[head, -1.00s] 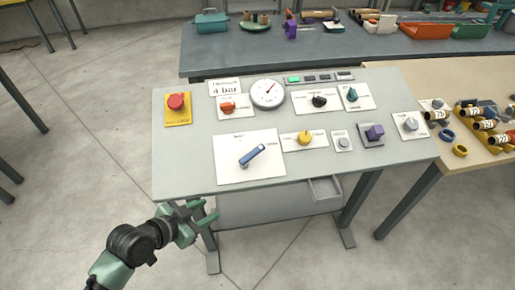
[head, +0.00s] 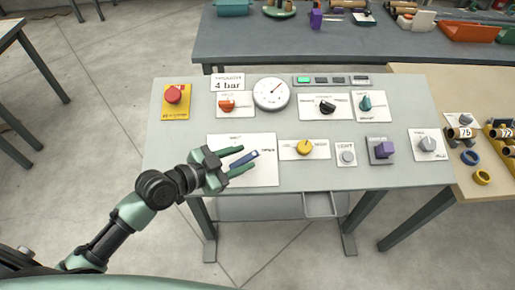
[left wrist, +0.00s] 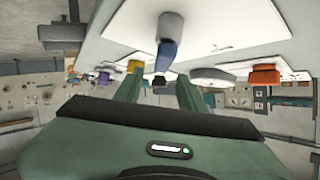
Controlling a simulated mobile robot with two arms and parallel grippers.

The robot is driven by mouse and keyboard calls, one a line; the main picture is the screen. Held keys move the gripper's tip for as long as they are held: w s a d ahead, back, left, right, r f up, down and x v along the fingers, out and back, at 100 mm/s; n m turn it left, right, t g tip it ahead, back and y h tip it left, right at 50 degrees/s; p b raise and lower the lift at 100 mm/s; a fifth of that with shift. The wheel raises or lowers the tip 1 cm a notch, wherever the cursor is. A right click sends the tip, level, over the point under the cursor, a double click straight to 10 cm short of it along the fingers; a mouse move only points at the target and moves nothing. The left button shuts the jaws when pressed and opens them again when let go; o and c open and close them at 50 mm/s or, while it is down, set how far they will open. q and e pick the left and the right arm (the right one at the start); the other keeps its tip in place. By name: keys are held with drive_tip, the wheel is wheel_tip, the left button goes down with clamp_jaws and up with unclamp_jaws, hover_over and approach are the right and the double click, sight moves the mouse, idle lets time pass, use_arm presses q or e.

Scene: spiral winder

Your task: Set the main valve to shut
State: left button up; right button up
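The main valve appears to be the blue lever (head: 250,156) on a white plate (head: 262,180) at the panel's front left. The lever points up and to the right, toward a small label that seems to read "OPEN"; its pivot end is hidden behind my gripper. My left gripper (head: 246,159) is open and empty, its two green fingers on either side of the lever in the head view. In the left wrist view the blue lever (left wrist: 166,54) shows just beyond and between the fingertips, with no clear contact. My right gripper is not in view.
A red button (head: 174,95), orange knob (head: 228,104), round gauge (head: 271,93) and yellow knob (head: 304,147) surround the lever plate. Black, teal, purple and grey controls fill the right side. A wooden table (head: 420,85) stands at right, a grey bench (head: 300,50) behind.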

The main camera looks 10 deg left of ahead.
sight(253, 154)
use_arm(q)
drive_tip(key=shift+p+x, duration=0.3)
drive_tip(key=shift+x, duration=2.05)
drive_tip(key=shift+w+f, duration=0.1)
drive_tip(key=shift+w, duration=0.05)
clamp_jaws()
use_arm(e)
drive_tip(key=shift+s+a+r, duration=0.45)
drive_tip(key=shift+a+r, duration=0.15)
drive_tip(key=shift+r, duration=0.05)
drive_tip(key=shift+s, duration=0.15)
